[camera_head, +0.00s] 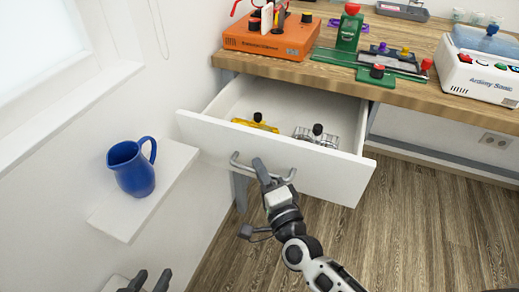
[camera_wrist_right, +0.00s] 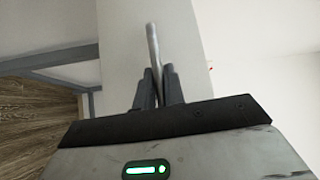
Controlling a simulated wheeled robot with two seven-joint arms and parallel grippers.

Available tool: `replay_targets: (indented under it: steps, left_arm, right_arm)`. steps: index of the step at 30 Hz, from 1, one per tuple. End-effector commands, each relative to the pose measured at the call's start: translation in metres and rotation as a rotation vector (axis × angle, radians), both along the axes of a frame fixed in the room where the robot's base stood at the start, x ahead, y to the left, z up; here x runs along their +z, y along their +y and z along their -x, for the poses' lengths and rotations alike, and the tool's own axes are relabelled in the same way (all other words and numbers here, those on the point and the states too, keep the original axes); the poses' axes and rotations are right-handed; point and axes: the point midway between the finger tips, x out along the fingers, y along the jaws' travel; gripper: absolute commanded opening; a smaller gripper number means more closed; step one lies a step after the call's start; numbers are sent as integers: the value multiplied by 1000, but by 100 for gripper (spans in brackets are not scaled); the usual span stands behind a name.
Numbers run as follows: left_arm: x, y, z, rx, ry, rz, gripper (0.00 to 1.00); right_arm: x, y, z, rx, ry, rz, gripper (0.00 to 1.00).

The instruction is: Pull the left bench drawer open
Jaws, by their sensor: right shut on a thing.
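The left bench drawer (camera_head: 270,160) is white and stands pulled well out from under the wooden bench top. Its grey bar handle (camera_head: 240,166) is on the front panel. My right gripper (camera_head: 262,170) is at the handle and shut on it. In the right wrist view the handle (camera_wrist_right: 153,45) runs up from between the fingers of the right gripper (camera_wrist_right: 157,78). My left gripper (camera_head: 152,280) shows at the bottom left edge, fingers apart and empty, away from the drawer.
Inside the drawer lie a yellow item (camera_head: 256,123) and a silver item (camera_head: 316,135), each with a black knob. A blue jug (camera_head: 133,170) stands on a white wall shelf (camera_head: 120,222). An orange device (camera_head: 270,38) and a white device (camera_head: 480,70) are on the bench (camera_head: 415,95).

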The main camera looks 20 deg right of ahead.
Motion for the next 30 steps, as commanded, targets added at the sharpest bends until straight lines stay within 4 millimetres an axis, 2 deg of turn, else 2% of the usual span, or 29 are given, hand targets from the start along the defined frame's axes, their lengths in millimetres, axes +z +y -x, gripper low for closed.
replay_targets:
  steps: [3, 9, 21, 22, 24, 30]
  left_arm:
    - [4, 0, 0, 2, 6, 2, 36]
    - [2, 1, 0, 4, 12, 2, 36]
    - [2, 1, 0, 4, 11, 1, 36]
    - [2, 1, 0, 4, 11, 1, 36]
    - [3, 1, -1, 4, 9, 1, 36]
    - [5, 1, -1, 5, 6, 2, 36]
  right_arm:
    - [1, 5, 16, -11, 2, 0, 0]
    - [0, 12, 28, -18, 1, 1, 0]
    - [-1, 18, 32, -11, 3, 2, 0]
    - [-1, 18, 32, -10, 4, 2, 14]
    - [-1, 18, 32, -11, 3, 2, 33]
    - [0, 16, 31, -14, 1, 1, 33]
